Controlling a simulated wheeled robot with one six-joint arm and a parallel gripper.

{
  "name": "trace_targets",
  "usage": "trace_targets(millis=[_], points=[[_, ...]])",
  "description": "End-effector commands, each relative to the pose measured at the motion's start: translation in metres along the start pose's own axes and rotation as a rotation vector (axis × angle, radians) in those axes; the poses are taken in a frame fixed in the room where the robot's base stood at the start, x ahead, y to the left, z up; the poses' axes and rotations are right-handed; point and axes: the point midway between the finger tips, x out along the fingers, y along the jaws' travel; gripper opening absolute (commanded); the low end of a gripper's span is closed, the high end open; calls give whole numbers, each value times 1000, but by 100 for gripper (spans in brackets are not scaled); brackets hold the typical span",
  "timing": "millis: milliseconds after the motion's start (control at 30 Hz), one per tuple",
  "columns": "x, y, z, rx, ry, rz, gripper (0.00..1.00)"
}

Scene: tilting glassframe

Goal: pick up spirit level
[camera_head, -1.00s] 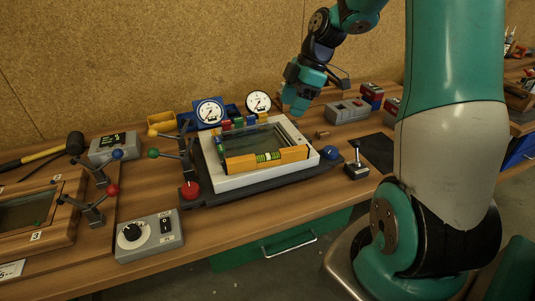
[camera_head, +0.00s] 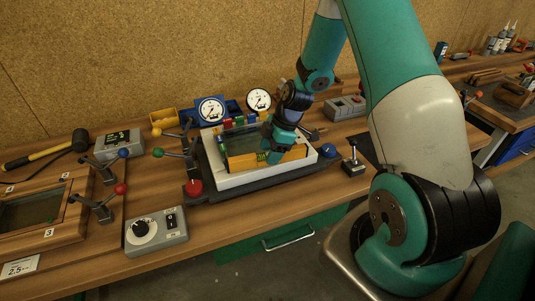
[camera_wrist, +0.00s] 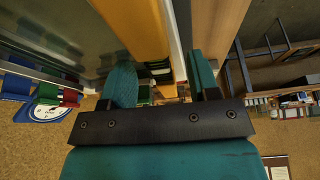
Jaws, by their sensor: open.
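The spirit level (camera_head: 241,162) is a yellow-orange bar with a green vial, lying along the near side of the white-framed glass panel (camera_head: 237,182). My gripper (camera_head: 271,156) is down at the middle of the level and hides part of it. In the wrist view, the level (camera_wrist: 138,28) runs between the two teal fingers of my open gripper (camera_wrist: 160,72). One finger is on the glass side, the other on the outer frame side. I cannot tell whether either finger touches the level.
Two round gauges (camera_head: 211,110) and small coloured blocks stand behind the panel. Lever clamps (camera_head: 172,153) are at its left, a red knob (camera_head: 193,188) at its front left corner. A blue knob (camera_head: 327,150) and a joystick (camera_head: 353,160) are at the right.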

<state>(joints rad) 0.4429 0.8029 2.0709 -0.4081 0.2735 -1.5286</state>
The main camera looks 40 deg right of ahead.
Motion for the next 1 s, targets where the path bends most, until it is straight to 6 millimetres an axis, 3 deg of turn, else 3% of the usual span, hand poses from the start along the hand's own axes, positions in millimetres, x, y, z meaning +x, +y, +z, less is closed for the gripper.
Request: trace_targets(millis=[133,400,633,1000], points=[[15,0,0,0,0,-2,55],[18,0,0,0,-1,1,55],[18,0,0,0,0,1,2],[15,1,-1,-1,0,2,0]])
